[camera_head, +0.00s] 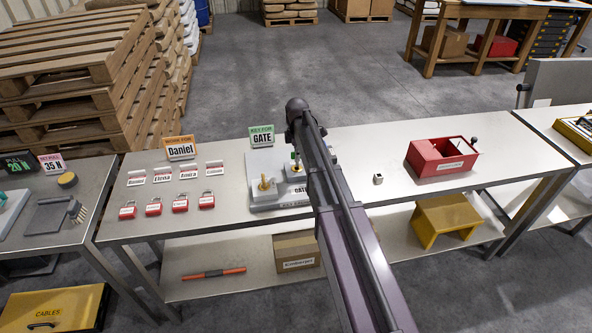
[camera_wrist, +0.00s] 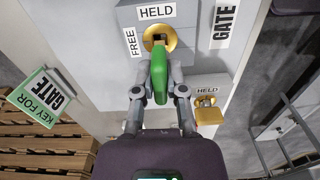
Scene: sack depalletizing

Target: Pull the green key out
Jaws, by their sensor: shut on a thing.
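In the wrist view, the green key (camera_wrist: 160,84) sits at a brass lock (camera_wrist: 172,42) on a grey block. A HELD label (camera_wrist: 156,12) is above the lock, a FREE label (camera_wrist: 134,42) to its left and a GATE label (camera_wrist: 224,22) to the right. My gripper (camera_wrist: 159,76) is shut on the key's green handle, one finger on each side. The key's tip is at the lock's slot; how deep it sits cannot be told. In the head view, my arm covers most of the gripper and key above the grey lock station (camera_head: 262,205).
A second brass lock (camera_wrist: 207,113) with its own HELD label is close by the right finger. The green KEY FOR GATE sign (camera_head: 262,136) stands behind the station. Red padlocks (camera_head: 153,209) lie left; a small cube (camera_head: 378,179) and red box (camera_head: 442,157) are right.

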